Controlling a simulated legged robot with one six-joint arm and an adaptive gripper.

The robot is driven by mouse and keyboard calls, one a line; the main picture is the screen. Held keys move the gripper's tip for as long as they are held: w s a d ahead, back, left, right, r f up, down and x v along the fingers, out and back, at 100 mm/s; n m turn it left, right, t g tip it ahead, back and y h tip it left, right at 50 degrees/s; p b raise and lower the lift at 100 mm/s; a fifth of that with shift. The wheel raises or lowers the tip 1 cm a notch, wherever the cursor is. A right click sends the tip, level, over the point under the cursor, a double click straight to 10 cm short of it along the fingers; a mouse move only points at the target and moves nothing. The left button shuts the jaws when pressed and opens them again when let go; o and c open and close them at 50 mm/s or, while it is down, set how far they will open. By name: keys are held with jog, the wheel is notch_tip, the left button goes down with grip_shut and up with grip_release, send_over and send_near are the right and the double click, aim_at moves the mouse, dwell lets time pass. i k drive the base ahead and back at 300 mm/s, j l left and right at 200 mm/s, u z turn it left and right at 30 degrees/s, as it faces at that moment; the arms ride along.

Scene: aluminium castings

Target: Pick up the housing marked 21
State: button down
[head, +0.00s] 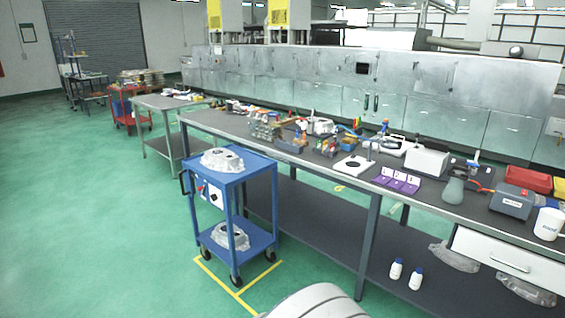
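No mark 21 is legible on any casting from here. One silver aluminium housing (222,160) lies on the top shelf of a blue cart. A second housing (230,236) lies on the cart's lower shelf. Two more silver castings, a rear one (455,257) and a front one (527,290), lie on the lower shelf of the long bench at the right, partly hidden by the drawer unit. My gripper is not in view.
The blue cart (213,180) stands beside the long bench (330,172), near yellow floor lines (240,292). The bench top is crowded with tools, bins and a white cup (549,223). Two white bottles (396,269) stand low at right. Green floor (100,230) at left is clear.

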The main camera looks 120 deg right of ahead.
aim_at(218, 159)
jog(key=z, duration=3.85)
jog(key=i+u, duration=0.1)
jog(key=i, duration=1.65)
jog(key=i+l+u, duration=0.1)
jog(key=i, duration=1.65)
